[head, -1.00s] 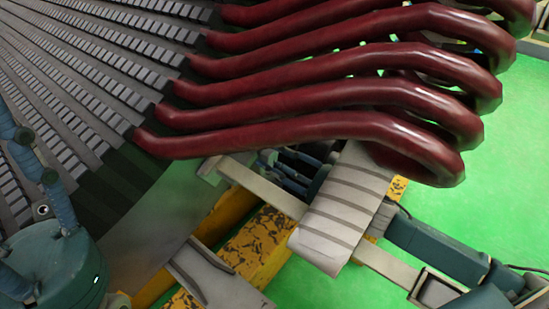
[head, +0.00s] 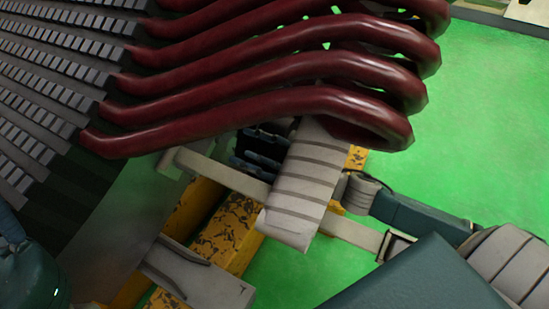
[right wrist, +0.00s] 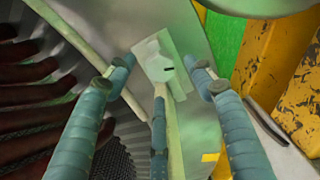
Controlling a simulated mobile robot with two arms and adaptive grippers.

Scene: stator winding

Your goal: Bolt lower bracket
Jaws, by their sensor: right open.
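My right gripper (head: 246,150) shows in the head view just below the lowest red coil, its blue fingers partly covered by a light grey ribbed piece. In the right wrist view its blue ribbed fingers (right wrist: 160,78) are spread wide. A pale flat bracket-like plate (right wrist: 152,58) with a small dark mark lies in line with the gap between the fingertips. I cannot tell whether the fingers touch it. No bolt can be made out clearly. My left gripper (head: 10,228) is mostly cut off at the lower left of the head view, so its jaws are unclear.
Thick red coils (head: 270,105) reach over the right gripper from the stator core (head: 45,95). Worn yellow beams (head: 232,228) and a grey block with dark curved rods (head: 215,285) lie below. Green floor (head: 490,130) is open at the right.

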